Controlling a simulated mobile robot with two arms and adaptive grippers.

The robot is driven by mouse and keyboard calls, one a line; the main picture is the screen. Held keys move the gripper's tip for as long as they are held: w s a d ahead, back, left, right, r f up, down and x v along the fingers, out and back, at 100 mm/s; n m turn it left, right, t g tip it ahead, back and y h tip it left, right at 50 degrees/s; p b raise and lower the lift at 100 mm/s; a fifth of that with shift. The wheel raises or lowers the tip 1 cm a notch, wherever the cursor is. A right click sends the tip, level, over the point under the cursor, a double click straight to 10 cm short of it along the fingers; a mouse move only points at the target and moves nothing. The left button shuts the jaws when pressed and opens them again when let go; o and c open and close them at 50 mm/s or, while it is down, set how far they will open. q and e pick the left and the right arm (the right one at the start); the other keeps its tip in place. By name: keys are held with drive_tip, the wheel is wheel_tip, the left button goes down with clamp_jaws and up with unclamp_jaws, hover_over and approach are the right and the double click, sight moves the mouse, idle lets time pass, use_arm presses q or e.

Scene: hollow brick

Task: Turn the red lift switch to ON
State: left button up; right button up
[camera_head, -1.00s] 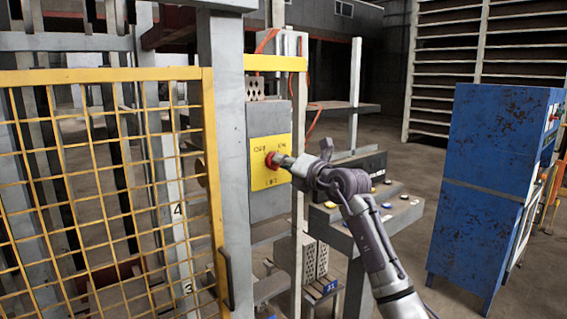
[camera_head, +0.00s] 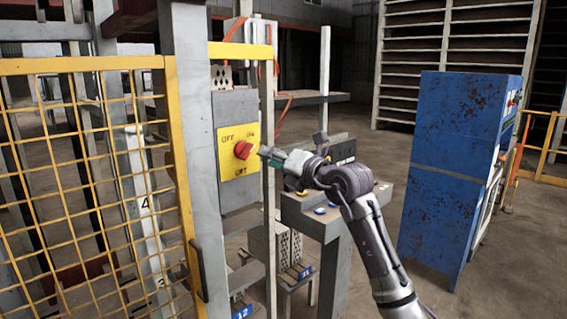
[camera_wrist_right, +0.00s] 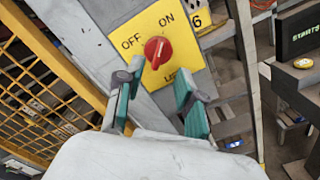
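The red lift switch (camera_head: 242,150) is a round knob on a yellow plate (camera_head: 225,168) marked OFF at left, ON at right and LIFT below. The plate is on a grey box on a post. My right gripper (camera_head: 264,153) is just right of the knob, with a small gap between them. In the right wrist view, its two green-edged fingers (camera_wrist_right: 160,76) are spread apart and empty. The knob (camera_wrist_right: 157,52) shows just beyond the fingertips, between them. I cannot tell for sure which mark the knob points at. My left gripper is not in view.
A yellow mesh gate (camera_head: 90,180) stands left of the post. A grey console (camera_head: 330,222) with buttons is behind and below my right arm. A rusty blue cabinet (camera_head: 455,160) stands at right. Floor between console and cabinet is clear.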

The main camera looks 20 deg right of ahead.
drive_tip(key=shift+v, duration=2.15)
drive_tip(key=shift+a, duration=0.1)
